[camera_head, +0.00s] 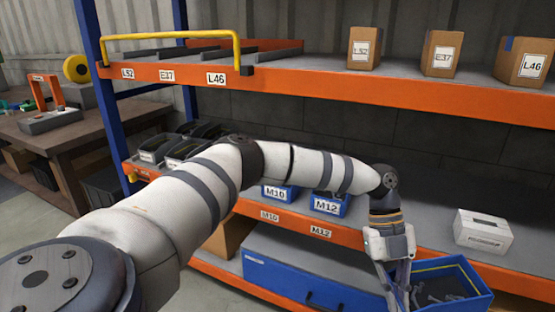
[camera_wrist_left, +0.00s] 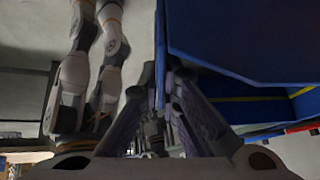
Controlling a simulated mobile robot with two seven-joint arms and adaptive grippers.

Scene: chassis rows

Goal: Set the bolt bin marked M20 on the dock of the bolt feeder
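An open blue bin (camera_head: 452,282) with a yellow line inside and several grey bolts is at the lower right of the head view. Its label does not show, so I cannot read whether it is M20. My left gripper (camera_head: 397,284) points down at its left wall. In the left wrist view the fingers of this gripper (camera_wrist_left: 161,82) are close together around a thin blue wall, and the blue bin (camera_wrist_left: 245,38) fills the upper right. The fingers look shut on that wall. My right gripper does not show. I cannot make out the bolt feeder's dock.
Blue bins marked M10 (camera_head: 280,192) and M12 (camera_head: 328,204) stand on the middle shelf, with a white box (camera_head: 482,231) to the right. A long blue box (camera_head: 300,276) is below. The upper shelf (camera_head: 300,82) holds cartons. A workbench (camera_head: 70,135) is at left.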

